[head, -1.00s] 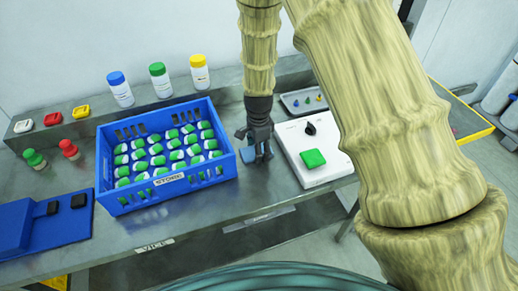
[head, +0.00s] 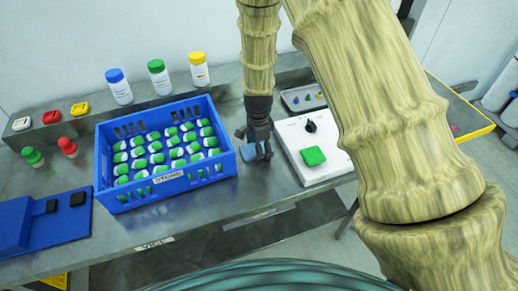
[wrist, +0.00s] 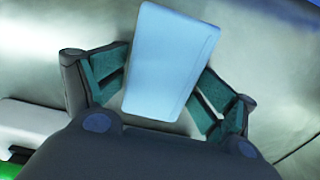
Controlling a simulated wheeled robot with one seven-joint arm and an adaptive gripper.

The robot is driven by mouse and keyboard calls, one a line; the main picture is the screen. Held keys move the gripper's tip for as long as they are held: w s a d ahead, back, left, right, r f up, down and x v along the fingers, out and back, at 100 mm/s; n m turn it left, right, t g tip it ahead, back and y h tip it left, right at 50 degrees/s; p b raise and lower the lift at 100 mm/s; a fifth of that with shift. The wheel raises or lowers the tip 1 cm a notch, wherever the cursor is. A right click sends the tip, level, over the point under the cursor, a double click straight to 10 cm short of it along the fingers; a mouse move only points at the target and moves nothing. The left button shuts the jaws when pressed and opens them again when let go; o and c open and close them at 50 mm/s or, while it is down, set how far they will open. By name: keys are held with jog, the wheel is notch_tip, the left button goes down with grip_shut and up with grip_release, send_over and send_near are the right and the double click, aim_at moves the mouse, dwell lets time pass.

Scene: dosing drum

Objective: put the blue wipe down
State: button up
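The blue wipe (head: 249,153) is a small light-blue block at the bench top, just right of the blue crate. In the wrist view the wipe (wrist: 170,62) fills the gap between the two teal finger pads. My gripper (head: 256,152) points down at the bench; it also shows in the wrist view (wrist: 169,56). Its fingertips lie against both long sides of the wipe, so it looks shut on it. Whether the wipe's underside touches the bench is hard to tell.
The blue crate (head: 105,166) with several green-and-white items stands close on the left. A white device (head: 333,168) with a green pad and black knob is close on the right. A small grey tray (head: 290,97) lies behind. Bare bench (head: 215,203) lies in front.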

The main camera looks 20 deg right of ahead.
notch_tip(320, 180, up, 13)
jog(key=b, duration=0.3)
jog(key=shift+r, duration=0.15)
dwell(0.4)
dwell(0.4)
